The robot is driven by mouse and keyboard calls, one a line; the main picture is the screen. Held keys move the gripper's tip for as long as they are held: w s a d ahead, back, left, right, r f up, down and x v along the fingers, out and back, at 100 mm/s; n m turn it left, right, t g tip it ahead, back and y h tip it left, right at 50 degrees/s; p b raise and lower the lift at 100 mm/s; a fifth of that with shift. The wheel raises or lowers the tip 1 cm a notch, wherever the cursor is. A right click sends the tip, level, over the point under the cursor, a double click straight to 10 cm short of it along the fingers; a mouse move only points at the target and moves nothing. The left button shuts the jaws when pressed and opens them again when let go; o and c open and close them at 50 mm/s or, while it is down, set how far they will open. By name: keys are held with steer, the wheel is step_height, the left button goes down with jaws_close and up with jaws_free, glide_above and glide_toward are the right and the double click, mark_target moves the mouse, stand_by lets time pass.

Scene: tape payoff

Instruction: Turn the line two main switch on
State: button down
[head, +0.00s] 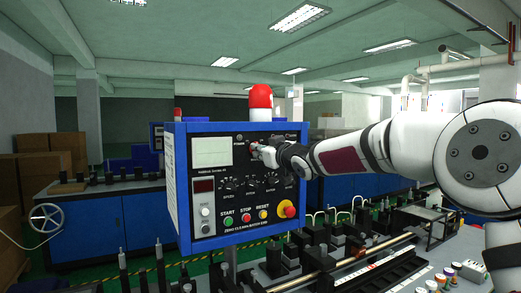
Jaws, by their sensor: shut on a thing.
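A blue control box (173,190) with a black front panel stands in the middle of the head view. My gripper (258,151) reaches in from the right and is shut on a small red switch knob (252,147) at the panel's upper right. The fingers hide most of the knob, so I cannot tell which way it is turned. I cannot read a line number on the box. A small display (204,186) on the left of the panel looks dark. The red beacon (261,96) on top shows no clear glow.
Below the gripper are a row of black dials (250,183), green start (228,220), red stop (245,217) and yellow reset (263,214) buttons, and a red emergency knob (287,209). A machine bench with a metal rod (330,268) lies below right. A handwheel (47,218) is far left.

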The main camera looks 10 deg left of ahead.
steer(key=m, duration=1.2)
steer(key=shift+b, duration=0.3)
stand_by(0.3)
steer(key=c, duration=1.7)
jaws_free()
steer(key=shift+v, duration=6)
